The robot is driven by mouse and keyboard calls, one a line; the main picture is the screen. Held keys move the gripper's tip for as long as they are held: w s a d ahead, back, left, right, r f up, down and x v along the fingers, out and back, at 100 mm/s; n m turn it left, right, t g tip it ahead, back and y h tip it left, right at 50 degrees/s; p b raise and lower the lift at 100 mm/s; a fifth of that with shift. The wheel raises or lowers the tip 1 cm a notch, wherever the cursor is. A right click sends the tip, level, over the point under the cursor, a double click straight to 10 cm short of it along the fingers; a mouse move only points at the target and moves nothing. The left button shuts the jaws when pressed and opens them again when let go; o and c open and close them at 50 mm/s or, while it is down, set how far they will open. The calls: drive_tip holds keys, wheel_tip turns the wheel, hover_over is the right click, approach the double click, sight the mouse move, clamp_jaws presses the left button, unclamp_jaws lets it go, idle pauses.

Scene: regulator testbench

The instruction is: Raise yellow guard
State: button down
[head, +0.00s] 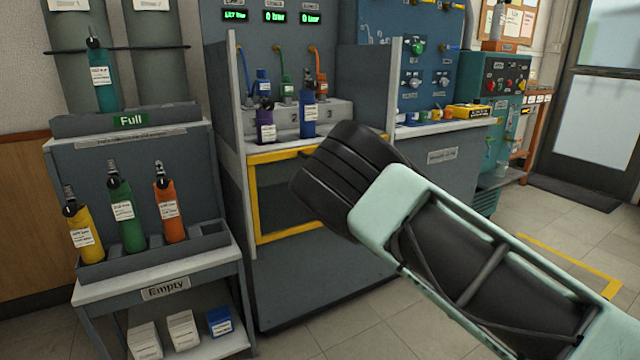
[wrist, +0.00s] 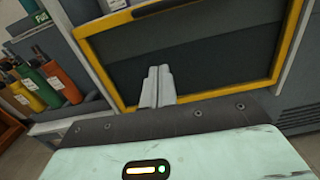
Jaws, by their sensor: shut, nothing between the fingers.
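The yellow guard (head: 252,200) is a yellow-framed dark panel on the front of the grey test bench, below its work shelf. It hangs lowered, and my arm hides its right part in the head view. In the wrist view the guard (wrist: 283,62) fills the upper middle, with its top bar running along the upper edge. My gripper (wrist: 157,72) shows there with its fingers shut and empty, in front of the dark panel. I cannot tell whether the fingertips touch the panel. In the head view my wrist hides the fingers.
A rack (head: 65,160) with yellow, green and orange cylinders stands left of the bench. A purple cylinder (head: 266,127) and a blue cylinder (head: 308,115) stand on the shelf above the guard. A teal machine (head: 493,85) stands at the right. Open floor (head: 560,225) lies right.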

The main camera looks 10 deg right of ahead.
drive_tip(key=w+a+r+b, duration=0.1)
drive_tip(key=w+r, duration=0.1)
drive_tip(key=w, duration=0.3)
drive_tip(key=w+a+r+b, duration=0.1)
drive_tip(key=w+a+r, duration=0.1)
drive_tip(key=w, duration=0.3)
drive_tip(key=shift+w+a+r+n, duration=0.15)
drive_tip(key=shift+a+r+n, duration=0.05)
drive_tip(key=shift+a+n, duration=0.1)
wheel_tip(320, 180, up, 31)
drive_tip(key=p, duration=0.9)
drive_tip(key=shift+d+r, duration=0.1)
